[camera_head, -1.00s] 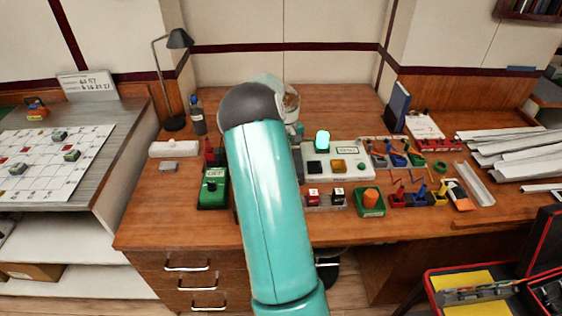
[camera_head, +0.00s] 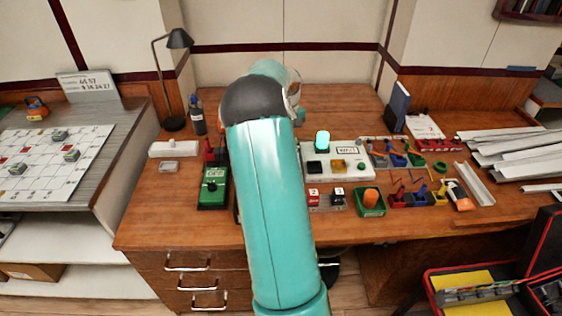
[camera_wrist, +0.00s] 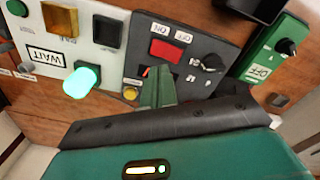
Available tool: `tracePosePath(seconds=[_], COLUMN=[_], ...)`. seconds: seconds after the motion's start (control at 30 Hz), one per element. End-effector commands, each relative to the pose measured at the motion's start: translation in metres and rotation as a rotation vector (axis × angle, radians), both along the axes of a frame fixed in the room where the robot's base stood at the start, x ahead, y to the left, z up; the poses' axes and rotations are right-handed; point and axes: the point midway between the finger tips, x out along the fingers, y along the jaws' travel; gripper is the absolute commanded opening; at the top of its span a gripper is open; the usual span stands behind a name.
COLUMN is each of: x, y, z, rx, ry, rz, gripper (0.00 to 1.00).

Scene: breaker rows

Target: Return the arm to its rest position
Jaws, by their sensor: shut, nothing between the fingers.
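My teal arm reaches up the middle of the head view over the wooden desk (camera_head: 330,232), hiding part of the desktop and my gripper there. In the wrist view my gripper (camera_wrist: 157,76) shows as green fingers close together, with nothing between them. They are in front of a dark grey panel (camera_wrist: 206,52) with a red switch (camera_wrist: 172,50) and a knob; whether they touch it I cannot tell. Beside it is a white panel (camera_wrist: 105,58) with a glowing cyan lamp (camera_wrist: 80,82) and a label reading WAIT.
A green box (camera_head: 213,188) stands left of my arm. A lamp (camera_head: 178,40) and bottle (camera_head: 197,114) stand at back left. The desk's back middle is mostly clear.

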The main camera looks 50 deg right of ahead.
Motion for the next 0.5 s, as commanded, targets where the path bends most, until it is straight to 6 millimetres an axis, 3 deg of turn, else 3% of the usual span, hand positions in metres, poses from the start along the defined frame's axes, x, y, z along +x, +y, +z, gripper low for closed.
tracePosePath(seconds=[0.5], x=[0.0034], y=[0.0075], z=[0.0062], rx=[0.000], ry=[-0.009], rz=[0.002], gripper=[0.00])
